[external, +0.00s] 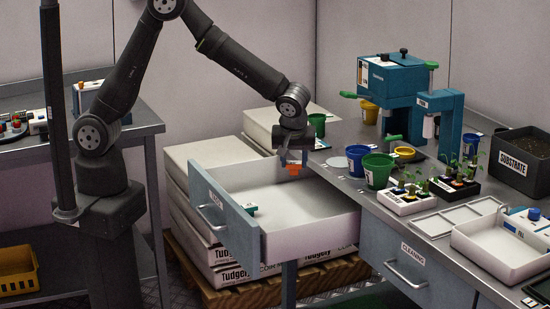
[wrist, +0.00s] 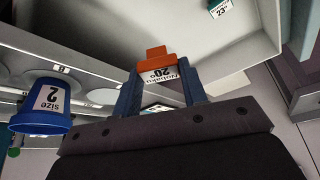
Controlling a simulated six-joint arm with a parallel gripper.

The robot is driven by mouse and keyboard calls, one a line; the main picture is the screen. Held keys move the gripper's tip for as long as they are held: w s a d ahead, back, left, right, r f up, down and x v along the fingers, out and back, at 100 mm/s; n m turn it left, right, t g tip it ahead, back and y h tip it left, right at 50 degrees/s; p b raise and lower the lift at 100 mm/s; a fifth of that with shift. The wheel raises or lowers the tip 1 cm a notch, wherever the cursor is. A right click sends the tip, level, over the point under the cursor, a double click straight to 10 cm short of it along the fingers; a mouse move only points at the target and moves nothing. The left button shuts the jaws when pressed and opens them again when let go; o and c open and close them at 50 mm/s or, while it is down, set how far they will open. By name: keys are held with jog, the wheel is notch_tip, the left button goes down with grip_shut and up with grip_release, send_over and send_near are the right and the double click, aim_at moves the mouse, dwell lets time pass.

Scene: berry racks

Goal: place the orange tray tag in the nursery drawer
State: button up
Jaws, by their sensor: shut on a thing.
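The orange tray tag (external: 293,169) is held between the fingertips of my gripper (external: 291,160), above the far part of an open drawer (external: 227,219). In the wrist view the tag (wrist: 155,52) shows its orange top and a white printed label between the two blue fingers of my gripper (wrist: 160,88). The drawer has a blue-grey front with a handle and a pale interior; its front label is too small to read surely. The drawer interior (wrist: 225,45) lies below the tag in the wrist view. The tag appears clear of the drawer floor.
A green tag (external: 251,210) lies in the drawer near its front; it also shows in the wrist view (wrist: 221,6). A blue cup (external: 356,159) and green pot (external: 378,171) stand on the bench right of my gripper. A shut drawer (external: 398,262) reads CLEANING.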

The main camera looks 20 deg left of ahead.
jog(key=s+a+f+n+g+y, duration=0.1)
jog(key=s+a+f+n+y, duration=0.1)
jog(key=a+f+n, duration=0.4)
send_over(272, 206)
jog(key=s+d, duration=0.1)
jog(key=f, duration=0.6)
jog(key=shift+s+d, duration=0.15)
jog(key=shift+s, duration=0.05)
jog(key=shift+f, duration=2)
jog(key=shift+f, duration=0.15)
jog(key=o, duration=0.9)
jog(key=shift+o, duration=0.2)
